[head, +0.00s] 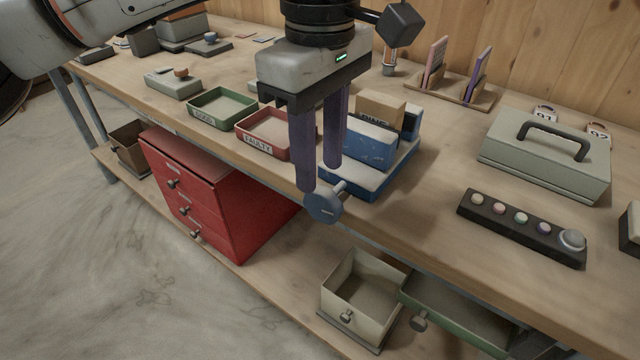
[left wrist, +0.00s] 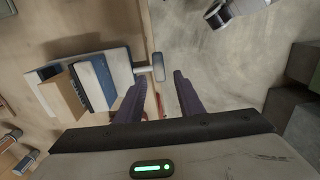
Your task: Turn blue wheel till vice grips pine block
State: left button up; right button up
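The blue vice (head: 370,145) sits at the bench's front edge; it also shows in the left wrist view (left wrist: 118,68). The pine block (head: 381,108) stands upright between its jaws, its label partly hidden; whether both jaws touch it I cannot tell. The blue wheel (head: 323,208) sticks out on a shaft past the bench edge and shows edge-on in the left wrist view (left wrist: 158,66). My left gripper (head: 321,178) points down, its two purple fingers apart and empty-looking, with the tips close to the wheel. Contact with the wheel is unclear. My right gripper is not in view.
A red faulty tray (head: 270,150) and a green tray (head: 221,121) lie left of the vice. A grey case (head: 547,165) and a button strip (head: 520,225) lie right. Below are red drawers (head: 215,200) and an open pale bin (head: 362,300).

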aim_at(320, 187)
pick_arm(q)
notch_tip(320, 187, down, 6)
jog(key=shift+r, duration=0.2)
grip_shut()
